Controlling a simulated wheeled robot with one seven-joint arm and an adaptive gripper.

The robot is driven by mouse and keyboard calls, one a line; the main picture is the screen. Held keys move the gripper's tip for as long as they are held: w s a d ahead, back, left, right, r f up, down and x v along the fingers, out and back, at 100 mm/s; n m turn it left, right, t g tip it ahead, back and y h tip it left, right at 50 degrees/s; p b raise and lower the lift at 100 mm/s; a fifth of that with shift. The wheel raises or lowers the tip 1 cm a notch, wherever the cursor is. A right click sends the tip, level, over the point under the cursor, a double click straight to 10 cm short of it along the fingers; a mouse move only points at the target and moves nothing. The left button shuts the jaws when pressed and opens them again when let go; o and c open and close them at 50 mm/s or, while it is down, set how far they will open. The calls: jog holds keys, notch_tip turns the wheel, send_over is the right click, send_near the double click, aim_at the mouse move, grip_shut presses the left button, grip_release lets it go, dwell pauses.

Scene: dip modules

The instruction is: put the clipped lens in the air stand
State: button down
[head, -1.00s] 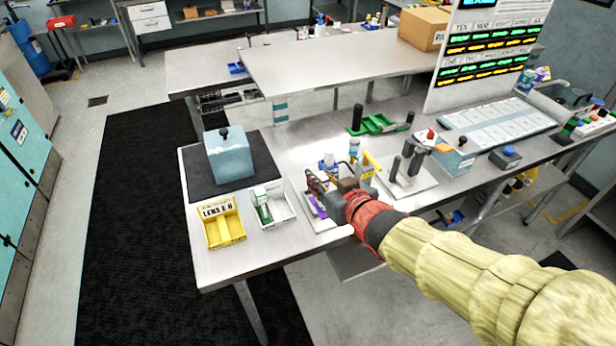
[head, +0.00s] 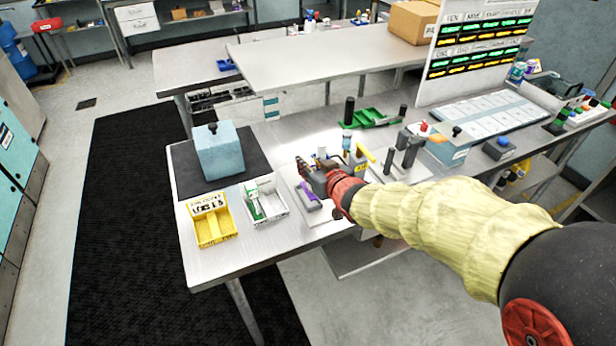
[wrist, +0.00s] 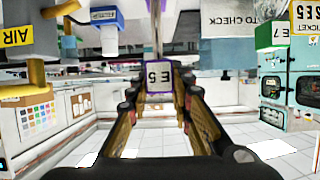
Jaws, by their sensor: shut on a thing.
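My gripper (head: 306,172) is shut on the clipped lens (wrist: 158,78), a purple-edged clip with a tag, apparently E5, between the fingers in the wrist view. A thin purple stem rises from it there; the lens itself is not clear. In the head view a purple piece shows just below the fingers; I cannot tell if it is the held clip. The air stand (head: 361,160), yellow with a yellow arm, is to the right of my gripper. Its AIR label (wrist: 17,37) is at the upper left of the wrist view, apart from the held clip.
A yellow bin (head: 212,236) and a white tray (head: 278,212) with a green item stand left of my gripper. A blue block (head: 219,155) sits on a black mat. A blue-topped post (head: 347,142) and dark posts (head: 402,155) stand close by on the right. The table's front edge is near.

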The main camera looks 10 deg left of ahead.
jog(key=shift+w+a+f, duration=0.1)
jog(key=shift+w+f, duration=0.2)
jog(key=shift+f, duration=0.15)
jog(key=shift+w+a+f+b, duration=0.15)
jog(key=shift+f+b, duration=0.6)
jog(key=shift+f, duration=0.9)
jog(key=shift+f, duration=0.1)
jog(key=shift+f, duration=0.1)
jog(key=c, duration=1.6)
grip_release()
